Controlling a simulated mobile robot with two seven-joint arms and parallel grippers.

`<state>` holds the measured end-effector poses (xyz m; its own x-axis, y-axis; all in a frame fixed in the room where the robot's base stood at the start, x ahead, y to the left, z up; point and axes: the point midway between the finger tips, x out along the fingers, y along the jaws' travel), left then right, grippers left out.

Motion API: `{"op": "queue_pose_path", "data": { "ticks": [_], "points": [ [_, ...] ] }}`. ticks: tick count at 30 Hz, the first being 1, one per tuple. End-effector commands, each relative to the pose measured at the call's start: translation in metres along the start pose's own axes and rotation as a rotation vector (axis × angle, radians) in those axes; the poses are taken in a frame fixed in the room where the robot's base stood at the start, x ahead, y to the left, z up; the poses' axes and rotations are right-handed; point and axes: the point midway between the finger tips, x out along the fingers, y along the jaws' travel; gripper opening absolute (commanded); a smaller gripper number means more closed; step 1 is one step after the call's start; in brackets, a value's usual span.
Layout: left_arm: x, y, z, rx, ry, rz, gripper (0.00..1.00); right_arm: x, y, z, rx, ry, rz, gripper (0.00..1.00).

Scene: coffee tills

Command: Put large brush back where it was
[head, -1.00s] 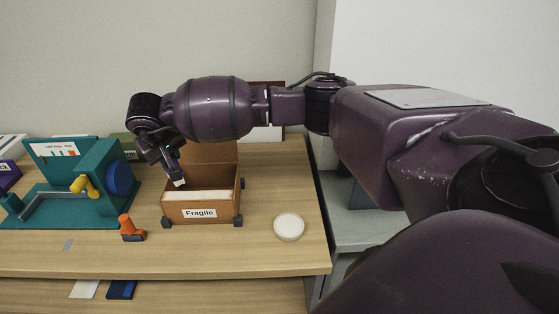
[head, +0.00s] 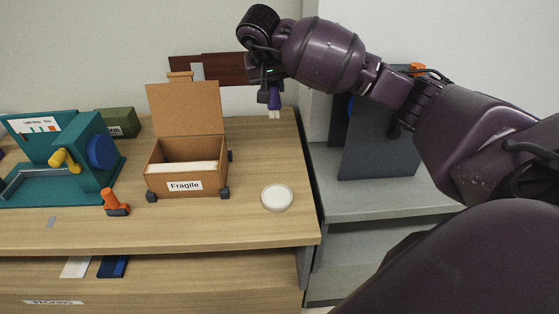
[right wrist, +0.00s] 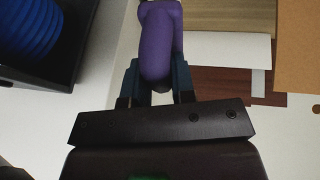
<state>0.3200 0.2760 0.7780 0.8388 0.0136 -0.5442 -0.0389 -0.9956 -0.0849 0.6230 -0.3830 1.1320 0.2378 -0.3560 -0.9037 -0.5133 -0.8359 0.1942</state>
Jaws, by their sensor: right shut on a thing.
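My right gripper (head: 269,87) is shut on a brush with a purple handle (head: 274,98) and pale bristles that point down. It holds the brush above the back right of the wooden table (head: 245,230), behind the white round dish (head: 277,198). In the right wrist view the purple handle (right wrist: 160,45) sits between the fingers (right wrist: 157,85). No other brush shows clearly. My left gripper is not in view.
An open cardboard box labelled Fragile (head: 184,185) stands left of the brush, lid raised. A teal machine (head: 75,165) and an orange object (head: 114,203) are further left. A grey side table (head: 375,195) with a dark panel (head: 380,150) is right.

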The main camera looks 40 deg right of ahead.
Motion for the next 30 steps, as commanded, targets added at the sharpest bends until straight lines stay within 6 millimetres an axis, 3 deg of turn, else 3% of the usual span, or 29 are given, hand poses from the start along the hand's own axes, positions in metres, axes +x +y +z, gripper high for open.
{"op": "queue_pose_path", "data": {
  "ticks": [18, 30],
  "points": [
    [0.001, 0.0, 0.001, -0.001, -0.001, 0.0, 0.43, 0.117, -0.026, 0.051, 0.001, -0.007, -0.002, 0.02],
    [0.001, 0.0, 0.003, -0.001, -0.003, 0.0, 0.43, 0.152, -0.034, 0.065, 0.0, -0.006, 0.0, 0.02]
  ]
}}
